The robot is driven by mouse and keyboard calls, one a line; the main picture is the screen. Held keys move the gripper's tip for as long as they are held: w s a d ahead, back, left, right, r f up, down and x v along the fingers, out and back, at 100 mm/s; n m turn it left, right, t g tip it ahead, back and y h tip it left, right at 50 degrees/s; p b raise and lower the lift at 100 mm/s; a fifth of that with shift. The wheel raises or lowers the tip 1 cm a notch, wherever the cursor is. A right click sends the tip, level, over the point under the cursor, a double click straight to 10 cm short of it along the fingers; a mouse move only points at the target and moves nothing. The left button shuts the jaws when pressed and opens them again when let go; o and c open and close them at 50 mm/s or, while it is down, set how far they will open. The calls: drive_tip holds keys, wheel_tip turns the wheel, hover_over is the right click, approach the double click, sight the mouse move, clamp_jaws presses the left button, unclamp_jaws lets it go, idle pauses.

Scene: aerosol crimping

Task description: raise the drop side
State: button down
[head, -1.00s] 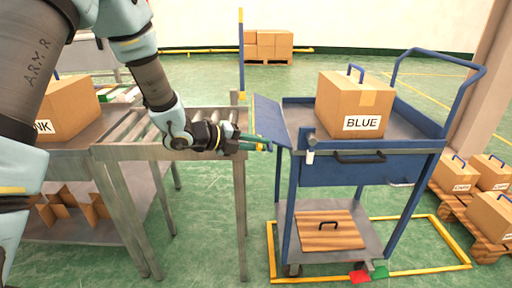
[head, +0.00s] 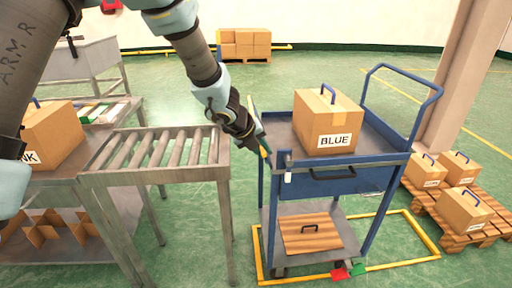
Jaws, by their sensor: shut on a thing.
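My gripper (head: 263,148) reaches down from the upper left and is shut on the drop side. The fingers are small here and partly hidden by the wrist, so the exact grip spot is unclear. A carton marked BLUE (head: 328,122) with a blue handle sits on the top tray.
A roller conveyor (head: 165,150) stands left of the cart, with a gap between them. A PINK-type carton, label partly hidden, sits further left (head: 52,135). A pallet (head: 455,225) with cartons stands at right.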

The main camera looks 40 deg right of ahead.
drive_tip(key=shift+s+d+r+p, duration=0.15)
drive_tip(key=shift+s+d+p, duration=0.05)
drive_tip(key=shift+s+d, duration=0.55)
drive_tip(key=shift+s+d+r+p, duration=0.1)
drive_tip(key=shift+s+d+p, duration=0.1)
drive_tip(key=shift+s+d, duration=0.55)
drive_tip(key=shift+d, duration=0.15)
drive_tip(key=c, duration=0.8)
unclamp_jaws()
drive_tip(key=shift+w, duration=0.1)
drive_tip(key=shift+c, duration=0.2)
drive_tip(key=p+v, duration=0.3)
drive_tip(key=v, duration=0.7)
drive_tip(key=shift+a+r, duration=0.2)
drive_tip(key=shift+a, duration=0.1)
drive_tip(key=shift+w, duration=0.1)
